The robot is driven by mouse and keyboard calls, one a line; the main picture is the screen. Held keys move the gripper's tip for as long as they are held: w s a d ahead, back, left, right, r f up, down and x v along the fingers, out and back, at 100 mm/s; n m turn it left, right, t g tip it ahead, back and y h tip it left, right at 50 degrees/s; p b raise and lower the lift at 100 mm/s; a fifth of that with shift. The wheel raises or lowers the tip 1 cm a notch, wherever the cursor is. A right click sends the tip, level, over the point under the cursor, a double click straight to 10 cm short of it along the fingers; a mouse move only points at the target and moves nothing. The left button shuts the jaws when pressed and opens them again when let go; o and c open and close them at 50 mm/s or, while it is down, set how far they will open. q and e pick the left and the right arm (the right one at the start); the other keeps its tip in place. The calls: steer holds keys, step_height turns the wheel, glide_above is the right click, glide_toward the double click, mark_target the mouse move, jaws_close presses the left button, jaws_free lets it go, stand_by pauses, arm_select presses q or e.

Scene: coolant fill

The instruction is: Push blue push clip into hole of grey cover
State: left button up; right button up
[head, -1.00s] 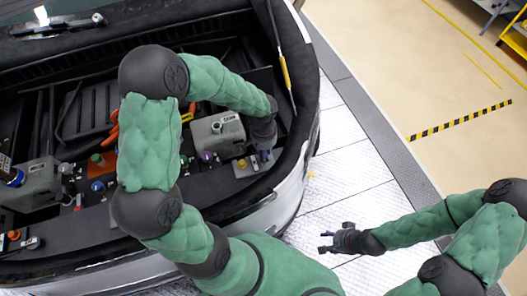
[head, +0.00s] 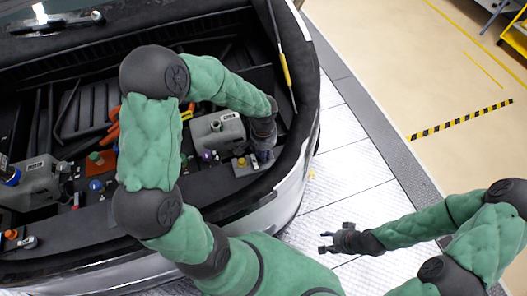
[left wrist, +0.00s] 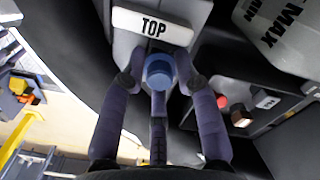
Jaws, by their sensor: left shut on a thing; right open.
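The blue push clip (left wrist: 158,68) shows its round head in the left wrist view. My left gripper (left wrist: 157,82) is shut on it, with fingers on both sides and one below. The grey cover (left wrist: 126,47) lies directly behind the clip and bears a white label reading TOP. The clip overlaps the cover's near part; its shaft and the hole are hidden, so I cannot tell how deep it sits. In the head view my left gripper (head: 264,155) is low at the car's front right rim. My right gripper (head: 328,240) is open and empty over the floor.
A grey tank (head: 217,132) stands left of my left gripper, and its MAX lettering shows in the left wrist view. A small block with a yellow top (head: 241,162) is close by. The car's dark rim (head: 292,165) curves around the right. Floor around my right gripper is clear.

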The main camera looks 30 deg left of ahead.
arm_select(q)
steer(key=shift+f, duration=0.25)
steer(key=shift+r, duration=0.1)
steer(key=shift+r+p, duration=0.3)
steer(key=shift+r, duration=0.25)
stand_by(1.9)
steer(key=shift+f+b, duration=0.7)
steer(key=shift+b, duration=0.15)
steer(key=o, duration=0.8)
step_height(320, 180, up, 12)
steer(key=shift+w+r, duration=0.1)
steer(key=shift+w, duration=0.05)
